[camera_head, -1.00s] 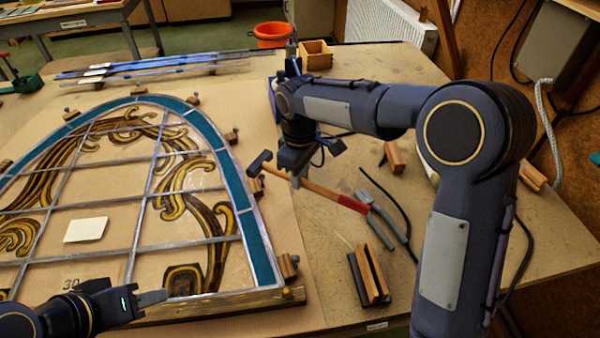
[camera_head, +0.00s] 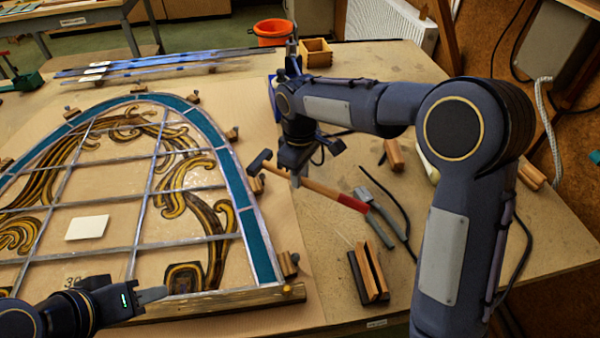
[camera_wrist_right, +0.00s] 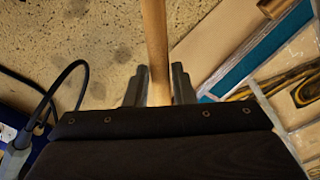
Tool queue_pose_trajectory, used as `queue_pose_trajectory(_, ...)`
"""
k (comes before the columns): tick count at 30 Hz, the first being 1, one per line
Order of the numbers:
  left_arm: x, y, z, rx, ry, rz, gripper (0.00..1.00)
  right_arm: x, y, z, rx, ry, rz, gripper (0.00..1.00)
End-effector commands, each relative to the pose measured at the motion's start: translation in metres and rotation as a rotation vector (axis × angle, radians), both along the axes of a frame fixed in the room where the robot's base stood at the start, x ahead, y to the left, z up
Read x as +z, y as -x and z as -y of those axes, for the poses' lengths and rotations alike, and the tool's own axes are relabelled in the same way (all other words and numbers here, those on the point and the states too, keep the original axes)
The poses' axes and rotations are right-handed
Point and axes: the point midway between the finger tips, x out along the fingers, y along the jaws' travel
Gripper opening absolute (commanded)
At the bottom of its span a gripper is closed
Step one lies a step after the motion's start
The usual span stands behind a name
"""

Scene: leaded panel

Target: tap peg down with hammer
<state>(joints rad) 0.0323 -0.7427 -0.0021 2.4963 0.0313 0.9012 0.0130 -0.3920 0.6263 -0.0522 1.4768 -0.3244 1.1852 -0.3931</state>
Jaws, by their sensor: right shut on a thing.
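My right gripper (camera_head: 297,180) is shut on the wooden handle of the hammer (camera_head: 318,189), between its dark head and red grip end. The hammer head (camera_head: 260,161) hangs just beyond the arched panel's right edge, close to a small wooden block (camera_head: 256,186). In the right wrist view the handle (camera_wrist_right: 155,45) runs between both fingers; the head is out of sight. Similar blocks, some with dark pegs, stand around the panel, including one at the lower right corner (camera_head: 288,264). I cannot tell which peg is the task's. My left gripper (camera_head: 150,295) is over the panel's lower edge, its opening unclear.
The leaded panel (camera_head: 265,255) lies on the table with a white card (camera_head: 87,228) on it. An orange bucket (camera_head: 272,33) and wooden box (camera_head: 316,54) are at the back.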

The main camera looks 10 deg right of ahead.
Motion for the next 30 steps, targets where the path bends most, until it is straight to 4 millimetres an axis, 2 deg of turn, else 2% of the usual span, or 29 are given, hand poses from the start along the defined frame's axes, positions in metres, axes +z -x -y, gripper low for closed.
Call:
queue_pose_trajectory(7,0.005,0.0,0.0,0.0,0.0,0.0,0.36,0.006,0.0,0.0,0.0,-0.001,0.002,0.0)
queue_pose_trajectory(21,0.043,0.0,0.0,0.0,0.0,0.0,0.36,0.051,0.0,0.0,0.0,-0.001,0.001,0.0)
queue_pose_trajectory(30,0.042,0.0,0.0,0.0,0.0,0.0,0.36,0.05,0.0,0.0,0.0,-0.001,0.001,0.0)
